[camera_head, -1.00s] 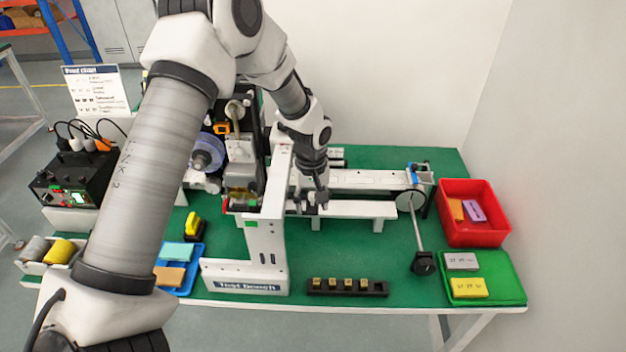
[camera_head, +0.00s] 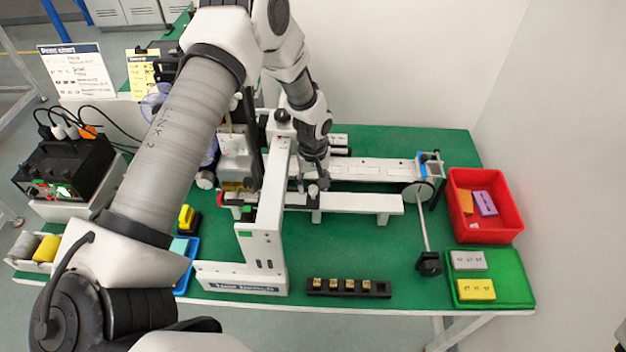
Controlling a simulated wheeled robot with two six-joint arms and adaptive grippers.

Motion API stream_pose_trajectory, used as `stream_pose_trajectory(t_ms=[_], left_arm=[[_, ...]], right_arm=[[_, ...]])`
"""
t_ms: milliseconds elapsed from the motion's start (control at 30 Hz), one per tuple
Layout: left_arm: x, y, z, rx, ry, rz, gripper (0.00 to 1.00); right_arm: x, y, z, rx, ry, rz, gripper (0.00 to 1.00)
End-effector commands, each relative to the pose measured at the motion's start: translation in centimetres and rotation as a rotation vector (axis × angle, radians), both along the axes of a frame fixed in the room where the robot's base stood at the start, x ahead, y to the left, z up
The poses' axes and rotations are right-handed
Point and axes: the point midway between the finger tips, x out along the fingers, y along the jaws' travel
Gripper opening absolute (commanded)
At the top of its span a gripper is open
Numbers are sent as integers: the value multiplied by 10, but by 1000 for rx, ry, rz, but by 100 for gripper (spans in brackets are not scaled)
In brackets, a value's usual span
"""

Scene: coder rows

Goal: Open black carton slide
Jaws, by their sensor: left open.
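The white coder machine (camera_head: 266,230) stands on the green table, with a white rail (camera_head: 360,203) running right from it. A small dark part (camera_head: 295,199) sits at the rail's left end, by the machine's upright; I cannot tell for sure whether it is the black carton slide. My left gripper (camera_head: 314,184) points down just above and behind this part of the rail. Its fingers are open, with nothing seen between them. My arm hides part of the machine behind it. My right gripper is not in view.
A black strip with several gold pieces (camera_head: 348,288) lies at the front. A red bin (camera_head: 510,215) and a green tray (camera_head: 520,280) stand at the right. A rod with a black knob (camera_head: 428,263) stands left of them. A black control box (camera_head: 70,165) is at the left.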

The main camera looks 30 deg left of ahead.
Motion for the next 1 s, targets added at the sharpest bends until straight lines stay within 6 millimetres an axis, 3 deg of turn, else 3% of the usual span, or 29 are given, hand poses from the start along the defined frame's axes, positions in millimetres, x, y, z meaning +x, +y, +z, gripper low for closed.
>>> stream_pose_trajectory(t_ms=[200,333,367,733,1000], left_arm=[[0,0,-1,0,-1,0,51],[0,0,-1,0,-1,0,5],[0,0,-1,0,-1,0,0],[4,-7,-3,1,-1,0,0],[24,-37,-5,1,-3,-2,0]], right_arm=[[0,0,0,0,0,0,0],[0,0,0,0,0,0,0],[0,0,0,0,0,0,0],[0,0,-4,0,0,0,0],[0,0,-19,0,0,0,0]])
